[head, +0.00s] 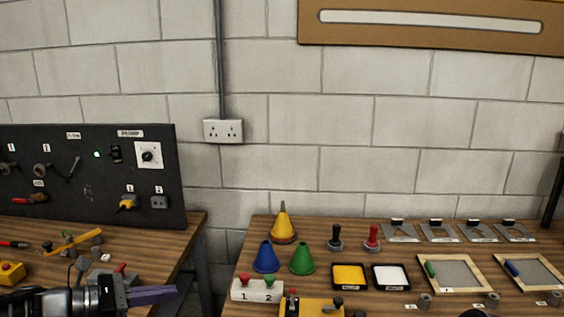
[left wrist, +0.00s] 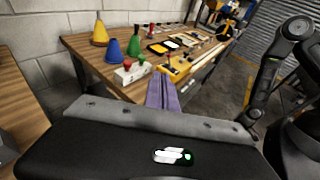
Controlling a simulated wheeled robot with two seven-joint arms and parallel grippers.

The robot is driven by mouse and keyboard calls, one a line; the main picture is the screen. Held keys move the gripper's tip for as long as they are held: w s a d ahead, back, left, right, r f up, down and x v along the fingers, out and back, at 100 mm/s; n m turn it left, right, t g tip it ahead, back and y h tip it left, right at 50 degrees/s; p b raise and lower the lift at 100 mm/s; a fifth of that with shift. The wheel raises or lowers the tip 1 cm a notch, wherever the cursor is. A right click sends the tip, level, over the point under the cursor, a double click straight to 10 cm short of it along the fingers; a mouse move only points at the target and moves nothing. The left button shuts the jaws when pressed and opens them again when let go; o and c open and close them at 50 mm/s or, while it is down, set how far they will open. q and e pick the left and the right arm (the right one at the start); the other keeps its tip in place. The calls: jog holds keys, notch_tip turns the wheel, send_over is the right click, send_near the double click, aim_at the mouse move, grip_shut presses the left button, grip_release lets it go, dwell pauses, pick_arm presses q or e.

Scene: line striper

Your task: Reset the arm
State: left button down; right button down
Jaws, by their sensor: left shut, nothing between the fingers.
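My left gripper (head: 152,294) is at the lower left of the head view, with its purple fingers shut and nothing between them. It is over the gap between the two tables, left of the numbered white block. In the left wrist view the purple fingers (left wrist: 162,92) point toward the right table's front edge. My right gripper is not seen in the head view. A dark jointed arm, which looks like mine, shows at the right of the left wrist view.
The right table (head: 222,302) bears yellow, blue (head: 265,258) and green cones, a white block (head: 257,290) marked 1 and 2, yellow and white trays, and framed boards (head: 452,273). The left table holds a black panel (head: 90,195) and tools.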

pick_arm(q)
jog(key=a+f+m+y, duration=0.2)
jog(key=a+f+y, duration=0.1)
jog(key=f, duration=0.5)
jog(key=a+f+m+y, duration=0.2)
jog(key=f+y, duration=0.1)
jog(key=f, duration=0.5)
jog(key=s+d+f+m+g+y, duration=0.2)
jog(key=s+f+m, duration=0.15)
jog(key=f, duration=0.45)
jog(key=s+d+f+m+g+y, duration=0.1)
jog(key=s+f+m+g+y, duration=0.2)
jog(key=f, duration=0.5)
jog(key=s+d+f+m+g+h, duration=0.1)
jog(key=s+d+f+m, duration=0.4)
jog(key=s+d, duration=0.4)
jog(key=s+d+f+m+g+h, duration=0.1)
jog(key=s+d+f+m, duration=0.5)
jog(key=s+d, duration=0.4)
jog(key=shift+s+m, duration=0.45)
jog(key=shift+s, duration=0.6)
jog(key=shift+d, duration=0.1)
jog(key=shift+d, duration=0.1)
